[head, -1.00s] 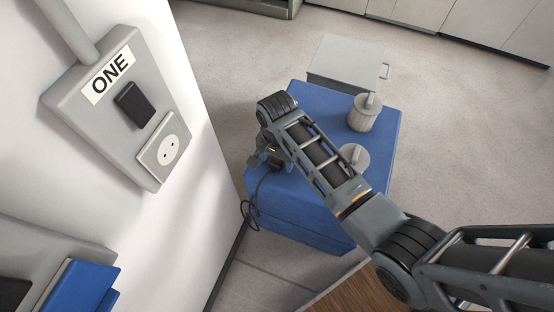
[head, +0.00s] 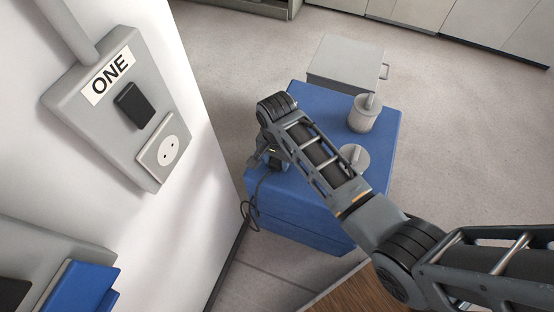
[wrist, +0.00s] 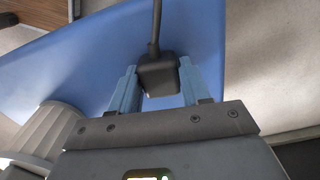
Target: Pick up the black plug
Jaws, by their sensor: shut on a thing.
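The black plug (wrist: 158,76) sits between the two blue-grey fingers of my gripper (wrist: 158,88) in the wrist view, and the fingers are shut on it. Its dark cable (wrist: 154,30) runs up and away from the plug. In the head view my gripper (head: 264,158) is over the left part of a blue cabinet (head: 350,110), and the plug is mostly hidden by my arm. The cable (head: 250,200) hangs in a loop over the cabinet's near left edge. I cannot tell whether the plug touches the blue top.
A wall panel marked ONE (head: 75,95) with a black switch (head: 134,105) and a round socket (head: 167,151) is on the left wall. A grey lidded canister (head: 363,115) and another round grey lid (head: 354,157) are on the cabinet. A grey box (head: 346,62) stands behind.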

